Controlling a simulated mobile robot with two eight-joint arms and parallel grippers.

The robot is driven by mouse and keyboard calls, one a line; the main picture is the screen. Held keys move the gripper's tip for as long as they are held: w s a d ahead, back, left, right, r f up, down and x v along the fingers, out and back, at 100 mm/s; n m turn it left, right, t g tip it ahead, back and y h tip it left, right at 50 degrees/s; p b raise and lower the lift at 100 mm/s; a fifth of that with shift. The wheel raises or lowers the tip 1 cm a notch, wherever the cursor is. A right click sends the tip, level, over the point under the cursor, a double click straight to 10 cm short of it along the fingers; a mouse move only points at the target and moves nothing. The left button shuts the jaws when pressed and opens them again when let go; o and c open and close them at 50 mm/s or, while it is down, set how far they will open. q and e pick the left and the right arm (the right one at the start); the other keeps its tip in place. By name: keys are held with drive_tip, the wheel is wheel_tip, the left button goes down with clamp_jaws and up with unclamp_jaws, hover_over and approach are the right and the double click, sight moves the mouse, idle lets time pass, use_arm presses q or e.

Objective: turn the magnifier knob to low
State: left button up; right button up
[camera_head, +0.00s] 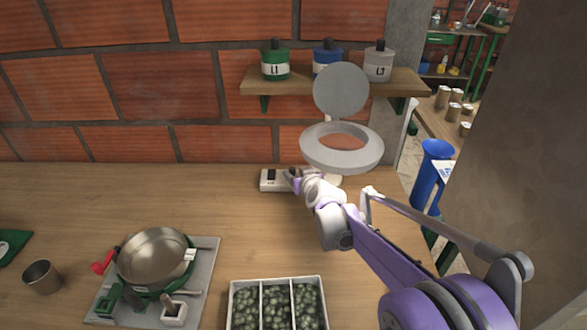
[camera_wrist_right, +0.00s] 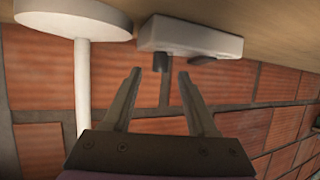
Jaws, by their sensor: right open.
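The magnifier (camera_head: 341,150) is a pale ring with a raised round lid (camera_head: 341,90), standing at the back of the table. Beside its foot lies a white control box (camera_head: 266,184), with a dark knob (camera_head: 271,174) on top. My right gripper (camera_head: 291,180) is at the box's right end, partly covering it. In the right wrist view the white box (camera_wrist_right: 190,38) shows upside down with two dark knob-like parts. One dark part (camera_wrist_right: 163,62) appears between the tips of my open, empty right gripper (camera_wrist_right: 159,76); contact cannot be told. The setting marks are unreadable. My left gripper is not in view.
The magnifier's white post (camera_wrist_right: 82,90) stands close to my right fingers. A shelf (camera_head: 335,84) with several labelled jars is behind.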

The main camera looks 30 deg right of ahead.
sight(294, 169)
drive_tip(key=p+v, duration=0.1)
drive_tip(key=v, duration=0.5)
drive_tip(key=shift+s, duration=0.25)
drive_tip(key=shift+d+f, duration=0.1)
drive_tip(key=shift+d, duration=0.1)
drive_tip(key=d+n+y+p, duration=0.1)
drive_tip(key=d+f+n+y+p, duration=0.1)
drive_tip(key=d+y, duration=0.1)
drive_tip(key=shift+w+f+n+g, duration=0.1)
drive_tip(key=shift+w+n+g, duration=0.05)
drive_tip(key=shift+n+g, duration=0.2)
drive_tip(key=shift+d+r+n+y, duration=0.3)
drive_tip(key=shift+n+y, duration=0.25)
drive_tip(key=shift+y, duration=0.25)
drive_tip(key=shift+d+r+n+y, duration=0.2)
drive_tip(key=shift+r+n+y, duration=0.2)
drive_tip(key=shift+n+y, duration=0.25)
drive_tip(key=x, duration=0.7)
drive_tip(key=b+x, duration=0.1)
drive_tip(key=x, duration=0.2)
drive_tip(key=shift+w+a+r, duration=0.15)
drive_tip(key=shift+w+r, duration=0.05)
drive_tip(key=shift+w, duration=0.3)
